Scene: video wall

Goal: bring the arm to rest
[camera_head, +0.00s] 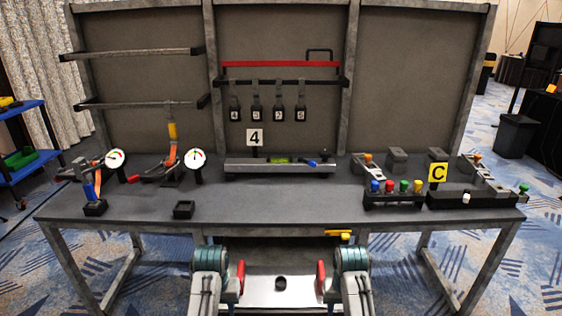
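My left arm (209,262) and my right arm (353,262) come up from the bottom edge, in front of the workbench (280,216). Each shows a teal rounded joint with a red part on its inner side. They stand at about the same height, side by side and apart from each other. I see no gripper fingers on either arm. Nothing is seen held.
The bench carries gauges (195,159), a rail fixture (280,166), a row of coloured knobs (394,198) and a small black socket (184,209). Black tags (256,114) hang from a rack. A yellow piece (338,234) shows at the front edge. The front middle of the top is clear.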

